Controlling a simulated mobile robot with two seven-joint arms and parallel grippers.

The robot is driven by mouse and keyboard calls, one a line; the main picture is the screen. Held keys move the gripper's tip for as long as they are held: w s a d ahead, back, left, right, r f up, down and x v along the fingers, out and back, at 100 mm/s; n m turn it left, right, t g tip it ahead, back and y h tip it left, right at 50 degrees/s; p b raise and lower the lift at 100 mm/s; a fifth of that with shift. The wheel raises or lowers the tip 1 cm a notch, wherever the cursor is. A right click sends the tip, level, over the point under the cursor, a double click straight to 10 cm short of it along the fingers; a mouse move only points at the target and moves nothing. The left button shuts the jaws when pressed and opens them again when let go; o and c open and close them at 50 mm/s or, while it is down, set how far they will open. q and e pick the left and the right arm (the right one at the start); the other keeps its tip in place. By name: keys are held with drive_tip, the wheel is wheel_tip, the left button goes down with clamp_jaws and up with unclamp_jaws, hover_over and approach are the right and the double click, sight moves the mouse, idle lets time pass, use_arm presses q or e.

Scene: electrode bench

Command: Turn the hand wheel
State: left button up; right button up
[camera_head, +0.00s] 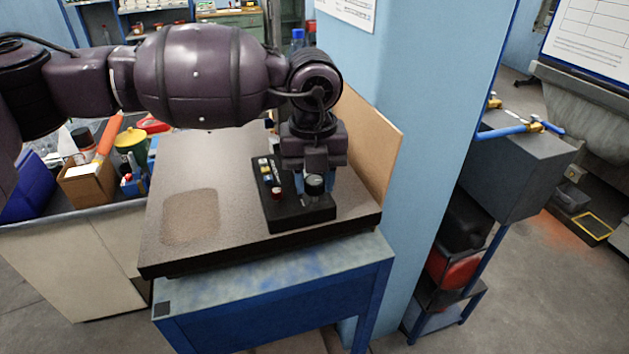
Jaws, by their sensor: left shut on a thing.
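The hand wheel (315,190) is a small dark knob with a grey top on a black control box (300,215). The box lies on the right part of a speckled dark-edged bench plate (235,160). My left gripper (314,187) points straight down over the box's right part, with its blue fingertips on either side of the knob, shut on it. My right gripper is not in view.
A red button (277,193) sits just left of the wheel, with several small coloured buttons behind it. A tan board (372,145) and a blue pillar (425,130) stand close on the right. The plate's left part is clear. Bins with tools (85,180) stand further left.

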use_arm(q)
drive_tip(key=m+b, duration=0.2)
drive_tip(key=m, duration=0.4)
drive_tip(key=m+b, duration=0.1)
drive_tip(key=m, duration=0.3)
drive_tip(key=m+b, duration=0.1)
drive_tip(key=m, duration=0.2)
drive_tip(key=shift+w+a+m, duration=0.1)
drive_tip(key=shift+m, duration=0.3)
drive_tip(key=m+b, duration=0.2)
drive_tip(key=m, duration=0.2)
drive_tip(key=shift+w+m, duration=0.1)
drive_tip(key=shift+m, duration=0.9)
drive_tip(key=shift+m+b, duration=0.6)
drive_tip(key=shift+m, duration=0.4)
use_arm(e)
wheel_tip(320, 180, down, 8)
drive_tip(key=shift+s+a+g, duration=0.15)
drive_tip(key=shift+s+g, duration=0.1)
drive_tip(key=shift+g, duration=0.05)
use_arm(q)
drive_tip(key=shift+r+m, duration=0.15)
drive_tip(key=shift+m, duration=0.15)
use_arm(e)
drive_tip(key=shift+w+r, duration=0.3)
